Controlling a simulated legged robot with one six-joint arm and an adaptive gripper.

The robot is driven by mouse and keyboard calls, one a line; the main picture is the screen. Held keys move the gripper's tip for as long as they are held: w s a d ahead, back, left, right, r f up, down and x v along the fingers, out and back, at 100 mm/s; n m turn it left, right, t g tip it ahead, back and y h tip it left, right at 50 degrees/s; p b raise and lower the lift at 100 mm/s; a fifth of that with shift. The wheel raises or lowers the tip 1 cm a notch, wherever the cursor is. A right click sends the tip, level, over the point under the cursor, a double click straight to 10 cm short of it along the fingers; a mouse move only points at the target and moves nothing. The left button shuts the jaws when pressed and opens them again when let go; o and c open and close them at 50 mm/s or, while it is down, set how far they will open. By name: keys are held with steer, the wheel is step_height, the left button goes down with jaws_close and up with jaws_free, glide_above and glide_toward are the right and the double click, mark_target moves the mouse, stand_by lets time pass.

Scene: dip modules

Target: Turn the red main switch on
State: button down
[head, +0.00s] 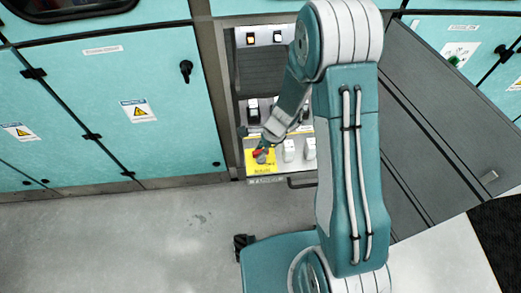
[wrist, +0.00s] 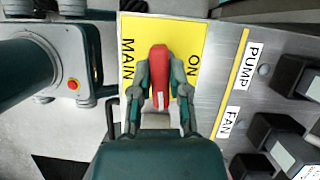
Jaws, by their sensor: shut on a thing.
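The red main switch (wrist: 159,62) sits on a yellow plate (wrist: 130,35) lettered MAIN and ON in the wrist view. Its red handle points toward the top of that picture, between the two words. My gripper (wrist: 159,95) has its two fingers on either side of the red handle and is shut on it. In the head view the red switch (head: 257,153) shows small on the yellow plate (head: 262,170) at the bottom left of the open cabinet, with my gripper (head: 262,152) at it. The fingers partly hide the handle there.
Labels PUMP (wrist: 254,66) and FAN (wrist: 231,122) stand beside black switches (wrist: 278,137) to the right of the plate. White modules (head: 289,150) sit close beside the plate. The grey cabinet door (head: 440,110) stands open at right; teal cabinets (head: 110,100) flank the left.

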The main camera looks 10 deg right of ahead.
steer(key=n, duration=0.2)
steer(key=n+g, duration=0.1)
steer(key=n, duration=0.1)
steer(key=shift+g+h, duration=0.3)
steer(key=n+g, duration=0.1)
steer(key=n, duration=0.3)
steer(key=shift+h, duration=0.4)
steer(key=n+g+h, duration=0.1)
steer(key=n, duration=0.3)
steer(key=shift+n, duration=0.3)
steer(key=shift+n+h, duration=1)
steer(key=shift+n, duration=0.9)
steer(key=c, duration=0.6)
jaws_free()
